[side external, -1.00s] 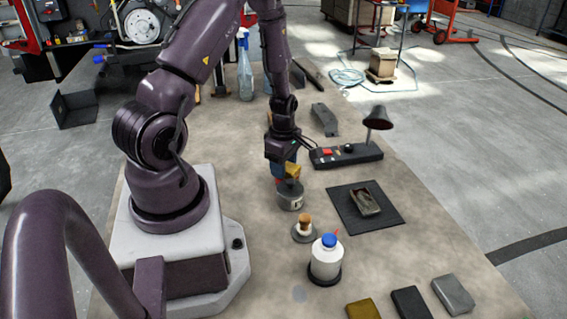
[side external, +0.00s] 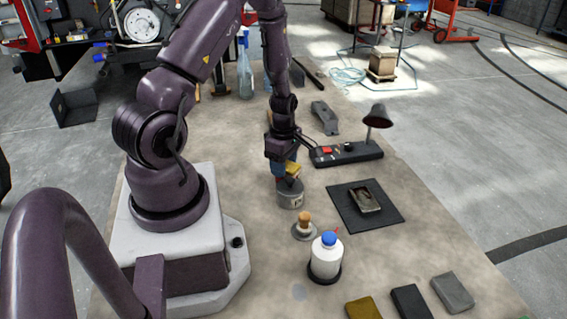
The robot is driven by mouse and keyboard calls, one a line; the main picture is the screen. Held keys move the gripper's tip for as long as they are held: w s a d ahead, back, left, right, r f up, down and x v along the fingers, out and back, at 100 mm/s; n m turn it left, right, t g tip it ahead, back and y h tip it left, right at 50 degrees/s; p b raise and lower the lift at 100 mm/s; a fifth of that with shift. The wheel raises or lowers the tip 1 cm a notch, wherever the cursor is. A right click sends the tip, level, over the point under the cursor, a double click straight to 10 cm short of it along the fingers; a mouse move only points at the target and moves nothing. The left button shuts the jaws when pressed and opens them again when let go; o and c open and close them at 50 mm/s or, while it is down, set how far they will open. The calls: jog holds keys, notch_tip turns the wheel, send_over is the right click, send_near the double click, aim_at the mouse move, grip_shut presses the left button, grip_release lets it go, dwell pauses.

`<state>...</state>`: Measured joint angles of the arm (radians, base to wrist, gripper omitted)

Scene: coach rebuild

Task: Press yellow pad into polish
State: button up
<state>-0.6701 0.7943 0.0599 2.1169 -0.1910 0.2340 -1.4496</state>
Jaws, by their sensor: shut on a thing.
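My gripper (side external: 286,166) points down at the middle of the table and is shut on the yellow pad (side external: 293,170). The pad is partly hidden by the fingers and looks tilted. Directly below it stands a round grey tin (side external: 290,194) with a pale label, which seems to be the polish. The pad and fingertips are at the tin's top; I cannot tell whether the pad touches the polish inside.
A cork-topped bottle (side external: 304,226) and a white bottle with a blue cap (side external: 326,257) stand in front. A black mat (side external: 365,206) holds a small metal part (side external: 365,197). Several blocks (side external: 411,302) line the front.

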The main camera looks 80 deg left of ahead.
jog(key=shift+r, duration=3.5)
